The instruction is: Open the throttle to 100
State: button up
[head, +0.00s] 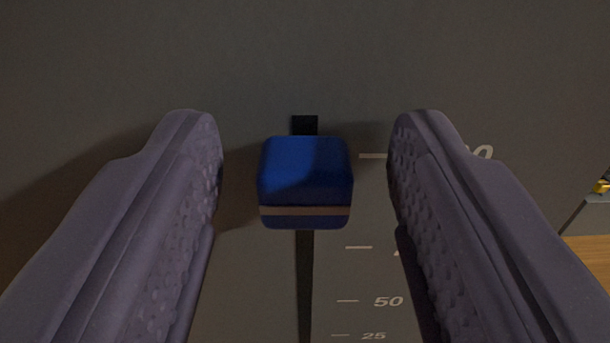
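The throttle knob (305,175) is a blue block with a pale stripe near its lower edge. It sits on a vertical black slot (304,280) in a dark grey panel. It is high on the slot, with a short bit of slot showing above it. White marks run up the right of the slot. The 25 and 50 labels are readable; the top label (483,153) is partly covered by my right finger and shows only its end. My gripper (307,140) is open, with one finger on each side of the knob and a clear gap on both sides.
The grey panel (300,60) fills most of the view and is bare above the slot. At the far right, past the panel's edge, there is a wooden surface (590,270) and a small yellow object (603,186), cut off by the frame.

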jog(key=shift+f, duration=0.1)
jog(key=s+p, duration=0.1)
jog(key=s, duration=0.6)
jog(key=shift+s, duration=0.4)
notch_tip(320, 180, up, 17)
jog(key=g, duration=0.1)
jog(key=s+r+g, duration=0.1)
jog(key=s+r, duration=0.9)
jog(key=r, duration=0.5)
jog(key=shift+g, duration=0.3)
